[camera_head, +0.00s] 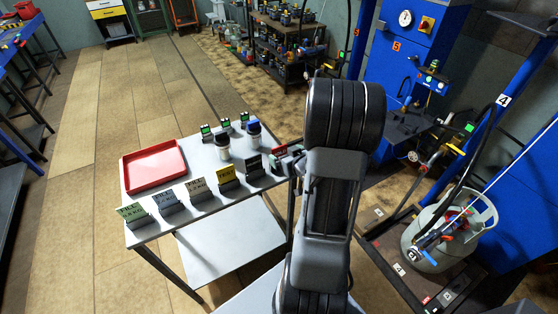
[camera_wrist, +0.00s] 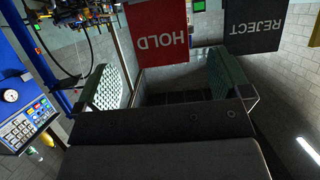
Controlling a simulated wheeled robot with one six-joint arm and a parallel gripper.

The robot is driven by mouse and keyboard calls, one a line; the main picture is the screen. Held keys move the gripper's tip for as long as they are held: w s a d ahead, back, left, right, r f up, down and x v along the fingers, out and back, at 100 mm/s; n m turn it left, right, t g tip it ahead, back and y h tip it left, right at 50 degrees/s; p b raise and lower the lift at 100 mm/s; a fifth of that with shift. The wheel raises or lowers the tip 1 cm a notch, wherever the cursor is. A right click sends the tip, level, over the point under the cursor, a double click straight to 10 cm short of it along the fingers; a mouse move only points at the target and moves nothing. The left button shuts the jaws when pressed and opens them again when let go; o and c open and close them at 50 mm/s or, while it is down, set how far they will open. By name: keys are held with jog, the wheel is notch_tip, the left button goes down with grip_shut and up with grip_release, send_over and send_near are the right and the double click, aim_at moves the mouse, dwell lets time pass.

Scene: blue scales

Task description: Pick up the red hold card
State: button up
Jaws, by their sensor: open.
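The red hold card (camera_wrist: 155,30) shows upside down at the top of the wrist view, with white HOLD lettering. In the head view the red card (camera_head: 280,151) stands at the table's right end, just left of my arm. My gripper (camera_wrist: 166,78) is open and empty, with its two pale green ribbed pads apart. The card lies ahead of the pads, nearer the left one, with a gap to each in the picture. I cannot tell how deep it is from the fingertips.
A dark reject card (camera_wrist: 254,25) stands right beside the hold card in the wrist view. Several labelled cards line the table (camera_head: 220,203)'s front edge. A blue machine (camera_head: 400,60) and gas cylinder (camera_head: 425,247) are at right.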

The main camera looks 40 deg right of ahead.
aim_at(280, 151)
jog(key=shift+p+x, duration=0.5)
jog(key=shift+x, duration=3.05)
jog(key=shift+a+r, duration=0.1)
jog(key=shift+c, duration=0.4)
jog(key=c, duration=0.9)
